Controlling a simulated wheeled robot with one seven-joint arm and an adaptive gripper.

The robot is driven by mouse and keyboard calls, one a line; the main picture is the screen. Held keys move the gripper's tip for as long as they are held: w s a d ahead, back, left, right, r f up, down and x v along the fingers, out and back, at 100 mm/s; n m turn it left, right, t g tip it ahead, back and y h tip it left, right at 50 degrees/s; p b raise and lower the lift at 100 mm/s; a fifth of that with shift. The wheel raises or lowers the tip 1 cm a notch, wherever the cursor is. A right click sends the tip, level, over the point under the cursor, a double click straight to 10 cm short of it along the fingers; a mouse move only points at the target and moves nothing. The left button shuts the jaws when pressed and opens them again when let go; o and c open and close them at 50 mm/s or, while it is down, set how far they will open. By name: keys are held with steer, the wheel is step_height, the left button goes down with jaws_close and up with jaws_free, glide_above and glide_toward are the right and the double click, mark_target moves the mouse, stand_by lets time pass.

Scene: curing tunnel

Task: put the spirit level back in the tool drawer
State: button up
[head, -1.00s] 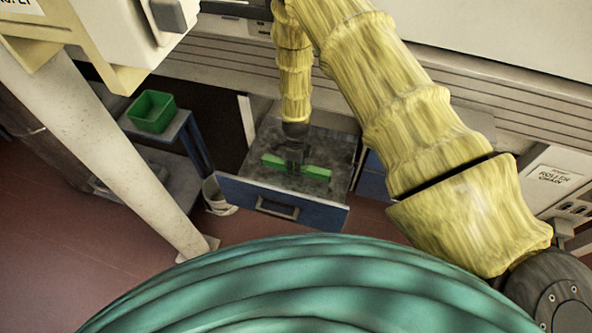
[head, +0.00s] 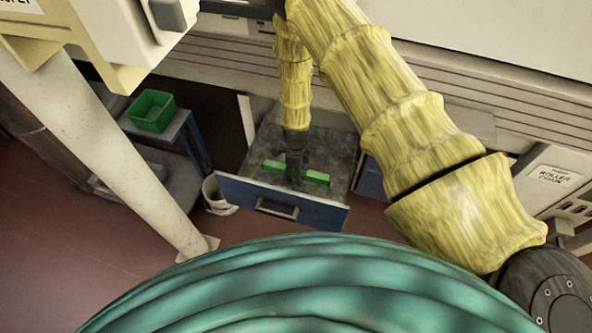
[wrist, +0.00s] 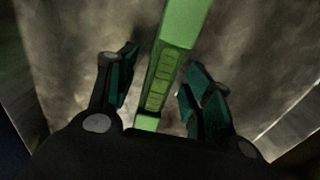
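The spirit level is a bright green bar (head: 317,177) inside the pulled-out tool drawer (head: 336,215), which has a blue front and a dark grey, stained inside. It appears to lie on the drawer floor, running from left to right. My gripper (head: 295,172) points down into the drawer over the level's middle and hides that part. In the wrist view the level (wrist: 175,45) passes between the two spread fingers of my gripper (wrist: 160,68). A gap shows on the left side; on the right I cannot tell whether the finger touches it.
A green bin (head: 152,111) sits on a side bench left of the drawer, with a white bucket (head: 217,196) on the floor. A pale post (head: 120,150) stands at front left. The machine's panelled side (head: 490,95) runs behind and to the right.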

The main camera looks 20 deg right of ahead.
steer(key=shift+r, duration=0.1)
step_height(320, 180, up, 12)
stand_by(0.8)
stand_by(1.1)
